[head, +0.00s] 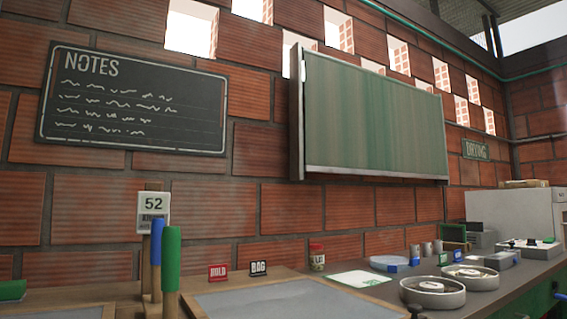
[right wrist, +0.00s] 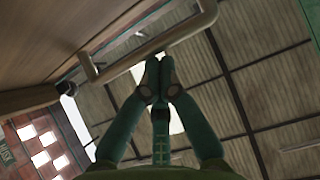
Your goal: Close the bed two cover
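No panel in view is labelled as the bed two cover. In the right wrist view, a brownish panel (right wrist: 60,45) fills the upper left, and a bent metal handle bar (right wrist: 130,62) runs alongside it. I cannot tell whether this is the cover. My right gripper (right wrist: 158,70) has its fingertips together just below the bar; I cannot tell whether they touch it. A green panel (head: 375,118) in a pale frame hangs on the brick wall in the head view. Neither gripper shows in the head view.
A bench along the wall holds grey-topped trays (head: 270,302), HOLD (head: 218,272) and BAG (head: 259,268) signs, and round metal pans (head: 432,292). Upright blue (head: 156,245) and green (head: 171,258) handles stand in front. A NOTES board (head: 130,103) and DRYING sign (head: 475,149) hang on the wall.

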